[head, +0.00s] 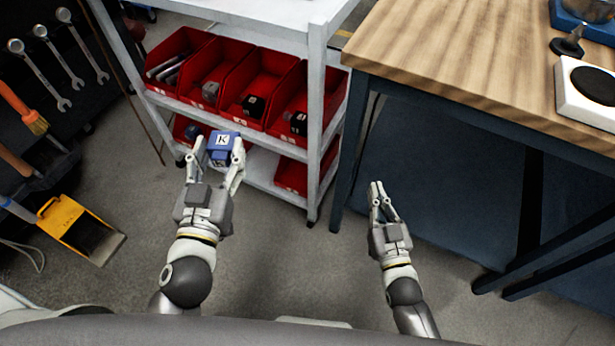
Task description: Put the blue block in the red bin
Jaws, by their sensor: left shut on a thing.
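A blue block (220,147) with a white face marked K is between the fingers of my left gripper (218,158). The gripper is shut on it and holds it in front of the shelf unit, below the upper row of bins in the picture. Several red bins stand side by side on the upper shelf: one with grey metal pieces (178,45), one with a grey block (212,75), and two with dark blocks (252,92) (305,103). Lower red bins (290,176) are partly hidden.
The white shelf unit (316,120) has a post at its right front. A wooden-topped workbench (450,50) with dark legs stands to the right. Wrenches (40,62) hang at the left, above a yellow dustpan (72,228). The floor between is clear.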

